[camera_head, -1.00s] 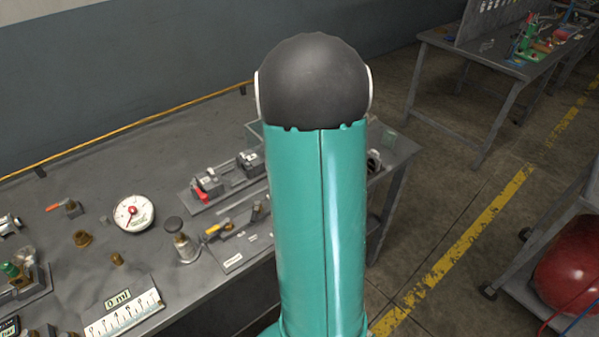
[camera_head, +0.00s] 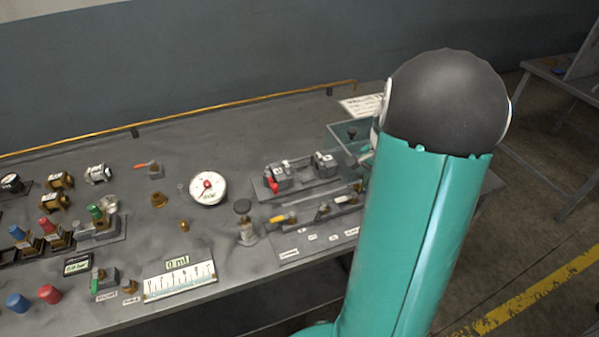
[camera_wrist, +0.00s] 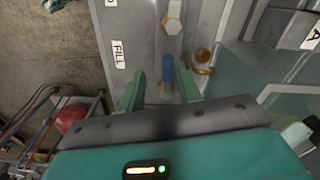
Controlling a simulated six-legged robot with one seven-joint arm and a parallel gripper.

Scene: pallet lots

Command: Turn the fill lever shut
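In the wrist view, a blue lever handle (camera_wrist: 168,72) stands on a grey plate, close to a label reading FILL (camera_wrist: 118,53). My gripper (camera_wrist: 160,71) is open, its two green fingers spread with the blue handle showing between their tips, nearer the right finger. I cannot tell whether a finger touches it. A pale hexagonal fitting (camera_wrist: 173,20) is above the handle. In the head view, my arm hides the gripper and the blue handle.
A brass fitting (camera_wrist: 203,57) and clear-walled box (camera_wrist: 245,65) lie right of the fingers.

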